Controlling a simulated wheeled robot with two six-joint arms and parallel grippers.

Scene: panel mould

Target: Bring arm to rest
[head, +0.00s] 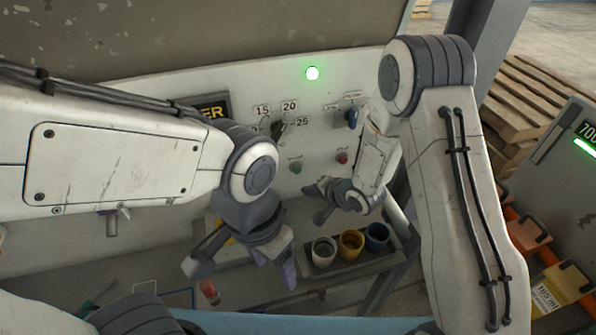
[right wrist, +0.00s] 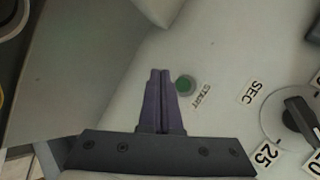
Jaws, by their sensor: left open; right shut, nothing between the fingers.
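The control panel (head: 225,83) slopes across the back. It carries a timer dial (head: 279,129) marked 15, 20 and 25, a green START button (head: 296,166), a red button (head: 343,157) and a blue knob (head: 352,117). My right gripper (head: 316,190) is in front of the panel, just below the green button. In the right wrist view its fingers (right wrist: 160,75) are shut and empty, with tips beside the START button (right wrist: 184,84); contact cannot be told. My left gripper (head: 243,274) is open and empty above the work surface, left of the cups.
A dark tray (head: 340,272) holds a white cup (head: 323,252), a yellow cup (head: 351,243) and a blue cup (head: 376,236). A small red object (head: 209,292) is near my left gripper. A green lamp (head: 312,73) glows on the panel. Wooden pallets (head: 528,105) are at right.

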